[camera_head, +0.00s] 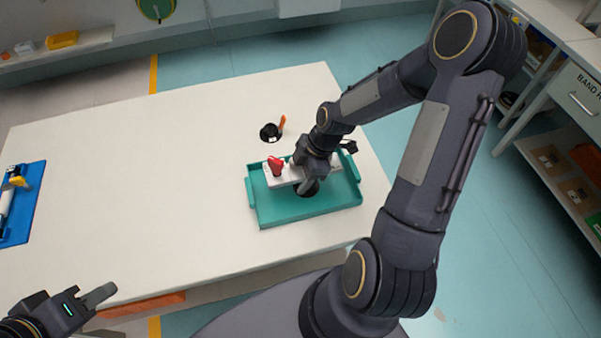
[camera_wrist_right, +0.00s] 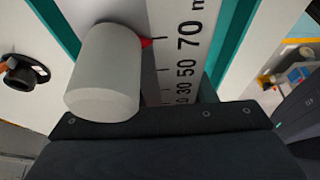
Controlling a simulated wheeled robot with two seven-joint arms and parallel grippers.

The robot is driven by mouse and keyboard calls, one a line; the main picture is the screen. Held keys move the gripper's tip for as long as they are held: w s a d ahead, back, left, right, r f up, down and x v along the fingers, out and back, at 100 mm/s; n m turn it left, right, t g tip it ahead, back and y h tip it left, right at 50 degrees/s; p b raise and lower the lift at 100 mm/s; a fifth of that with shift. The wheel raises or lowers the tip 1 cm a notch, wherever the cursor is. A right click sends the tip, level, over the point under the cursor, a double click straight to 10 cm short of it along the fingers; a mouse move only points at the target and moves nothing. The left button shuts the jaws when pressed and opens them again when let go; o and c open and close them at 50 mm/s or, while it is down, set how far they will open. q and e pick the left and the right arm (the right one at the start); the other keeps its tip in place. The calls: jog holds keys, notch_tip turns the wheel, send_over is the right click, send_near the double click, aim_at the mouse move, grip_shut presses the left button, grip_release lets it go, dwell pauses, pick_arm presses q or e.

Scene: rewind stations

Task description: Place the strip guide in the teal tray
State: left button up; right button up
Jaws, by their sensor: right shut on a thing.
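The strip guide (camera_head: 284,178) is a white bar with a red knob at its left end. It is over the far part of the teal tray (camera_head: 310,212); I cannot tell whether it touches the tray floor. My right gripper (camera_head: 308,184) is shut on it from above and hides part of the bar. In the right wrist view, the strip guide (camera_wrist_right: 185,45) shows a black printed scale, with teal tray edges (camera_wrist_right: 233,50) on both sides. My left gripper (camera_head: 98,296) is at the lower left, away from the tray; its opening is unclear.
A black round item with an orange part (camera_head: 270,132) stands just behind the tray. A blue mat (camera_head: 22,215) with a yellow and white tool lies at the table's left edge. The middle of the white table (camera_head: 150,170) is clear. A drawer cabinet (camera_head: 575,95) stands at the right.

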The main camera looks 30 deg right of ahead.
jog(key=shift+f, duration=0.2)
jog(key=o, duration=1.2)
jog(key=shift+r, duration=0.1)
jog(key=v, duration=1.2)
jog(key=shift+a+b, duration=0.15)
jog(key=shift+b, duration=0.2)
jog(key=shift+s+a+r+m+t+h, duration=0.1)
jog(key=shift+s+a+r+m+t, duration=1)
jog(key=shift+s+m, duration=1.6)
jog(key=shift+s+a+r+m+t+h, duration=0.1)
jog(key=shift+s+a+r+m+t, duration=0.35)
jog(key=shift+s+a+r+m, duration=1.5)
jog(key=shift+s+a+r+m+t+h, duration=0.1)
jog(key=shift+s+a+r+m+t, duration=1)
jog(key=shift+s+m, duration=2.25)
jog(key=shift+w+d+r+m+g, duration=0.35)
jog(key=shift+w+d+m, duration=0.1)
jog(key=shift+w+m, duration=0.1)
